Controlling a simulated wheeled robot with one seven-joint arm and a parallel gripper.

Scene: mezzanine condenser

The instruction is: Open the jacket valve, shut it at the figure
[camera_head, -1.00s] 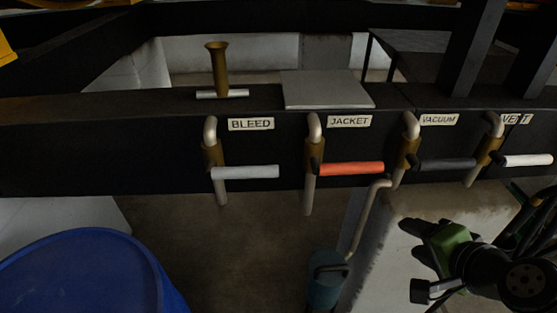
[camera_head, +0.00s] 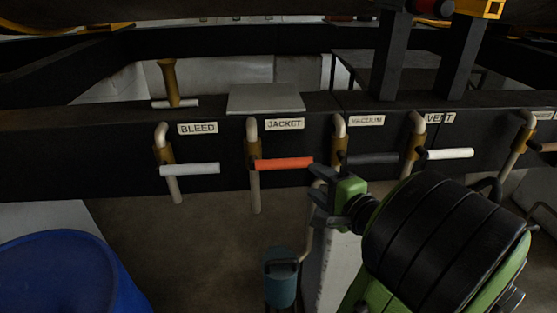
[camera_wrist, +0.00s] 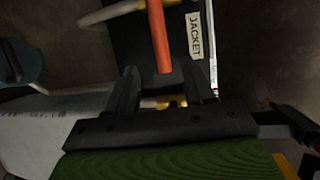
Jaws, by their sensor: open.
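The jacket valve has a red lever handle (camera_head: 284,163) on a brass body (camera_head: 253,155), under the JACKET label (camera_head: 284,124) on the dark beam. The lever lies level, pointing right, across its pipe. My gripper (camera_head: 318,197) is below and right of the lever's free end, apart from it. In the wrist view the red lever (camera_wrist: 159,38) points down the picture toward the gap between the open fingers (camera_wrist: 168,88), beside the JACKET label (camera_wrist: 194,36). The gripper is empty. No figure or gauge can be read in these views.
The bleed valve's pale lever (camera_head: 190,169) is left, the vacuum valve's dark lever (camera_head: 372,158) and the vent valve's white lever (camera_head: 449,154) right. A blue drum (camera_head: 60,270) stands lower left. A teal container (camera_head: 281,283) stands below the beam. A flat grey plate (camera_head: 265,98) lies on top.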

